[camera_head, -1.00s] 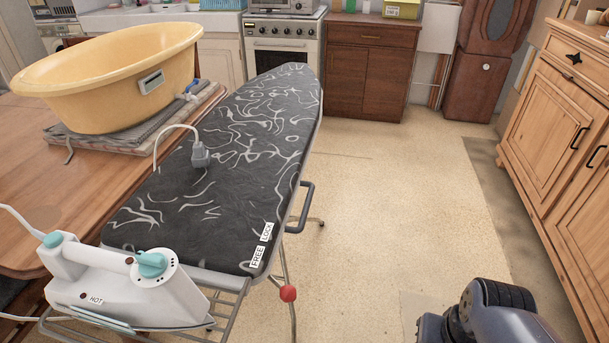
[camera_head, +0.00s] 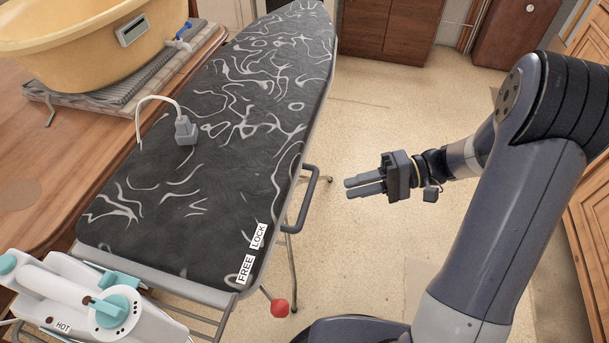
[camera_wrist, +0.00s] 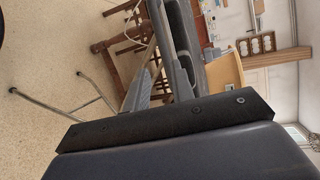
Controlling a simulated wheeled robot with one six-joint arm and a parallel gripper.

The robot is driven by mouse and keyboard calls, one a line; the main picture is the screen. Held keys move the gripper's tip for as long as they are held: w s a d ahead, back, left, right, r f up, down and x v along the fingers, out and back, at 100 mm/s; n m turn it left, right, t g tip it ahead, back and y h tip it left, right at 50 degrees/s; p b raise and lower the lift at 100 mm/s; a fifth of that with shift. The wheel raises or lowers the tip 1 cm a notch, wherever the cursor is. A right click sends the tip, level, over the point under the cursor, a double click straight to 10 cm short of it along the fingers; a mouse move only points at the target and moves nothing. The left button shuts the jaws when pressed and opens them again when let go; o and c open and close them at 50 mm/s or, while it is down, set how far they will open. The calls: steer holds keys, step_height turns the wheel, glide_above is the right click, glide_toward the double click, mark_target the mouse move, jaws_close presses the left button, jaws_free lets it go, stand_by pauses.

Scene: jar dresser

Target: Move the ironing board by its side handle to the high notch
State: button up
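The ironing board (camera_head: 215,150) has a dark cover with white squiggles and stands beside the wooden table. Its grey side handle (camera_head: 312,190) sticks out from the right edge. FREE and LOCK labels (camera_head: 252,253) lie near its front right corner, with a red knob (camera_head: 279,308) below. My gripper (camera_head: 346,188) is right of the handle, apart from it, with its fingers pointing left. The fingers look close together, but their gap is unclear. The wrist view shows the board (camera_wrist: 175,50) sideways. I cannot make out a high notch.
A white iron (camera_head: 85,300) marked HOT rests at the board's front end. A grey plug with a cord (camera_head: 186,130) stands on the cover. Wooden cabinets (camera_head: 590,220) line the right; the floor between is clear.

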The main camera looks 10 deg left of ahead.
mark_target(308, 192)
steer(key=x, duration=1)
steer(key=shift+w+a+r, duration=0.1)
steer(key=shift+w+a, duration=0.2)
steer(key=shift+a, duration=0.2)
jaws_close()
